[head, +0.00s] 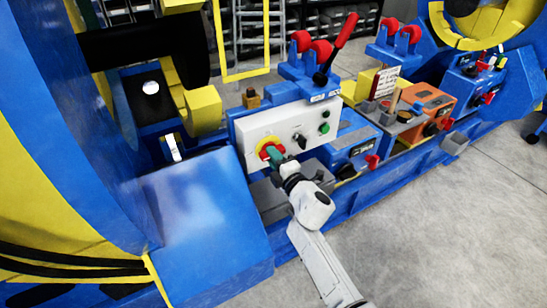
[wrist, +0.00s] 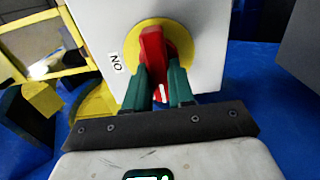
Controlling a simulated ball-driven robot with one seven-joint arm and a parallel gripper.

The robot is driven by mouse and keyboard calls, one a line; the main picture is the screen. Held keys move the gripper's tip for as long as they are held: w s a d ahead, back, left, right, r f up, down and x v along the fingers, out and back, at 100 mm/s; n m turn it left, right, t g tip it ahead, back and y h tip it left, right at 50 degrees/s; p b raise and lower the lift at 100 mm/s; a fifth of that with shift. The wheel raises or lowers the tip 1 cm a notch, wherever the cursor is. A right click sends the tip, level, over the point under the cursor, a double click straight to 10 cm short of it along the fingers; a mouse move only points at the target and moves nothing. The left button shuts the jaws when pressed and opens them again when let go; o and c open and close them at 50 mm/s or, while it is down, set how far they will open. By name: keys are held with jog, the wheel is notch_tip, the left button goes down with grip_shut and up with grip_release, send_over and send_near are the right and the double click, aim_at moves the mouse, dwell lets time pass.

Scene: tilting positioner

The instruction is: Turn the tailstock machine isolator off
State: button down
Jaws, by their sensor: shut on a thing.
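The isolator is a red rotary handle (wrist: 152,48) on a yellow round plate (wrist: 184,38), fixed to a light grey panel box (wrist: 95,25). An "ON" label (wrist: 116,62), upside down in the wrist view, sits left of the plate. My gripper (wrist: 160,75) has green fingers on both sides of the handle and is shut on it. The handle runs roughly up and down in the wrist view, tilted slightly. In the head view the yellow plate (head: 262,145) shows at the panel's left, with my gripper (head: 273,157) in front, hiding most of the handle.
The panel (head: 290,122) also carries a black selector (head: 299,139) and a green button (head: 325,128). Above stands a red-handled lever (head: 342,36) on a blue clamp. A large blue housing (head: 200,215) is close on the left. Grey floor is open at the lower right.

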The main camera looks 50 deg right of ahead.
jog(key=c, duration=1)
grip_release()
jog(key=shift+w, duration=0.15)
jog(key=shift+o, duration=0.2)
jog(key=v, duration=1.1)
jog(key=shift+r+p, duration=0.1)
jog(key=shift+p, duration=0.2)
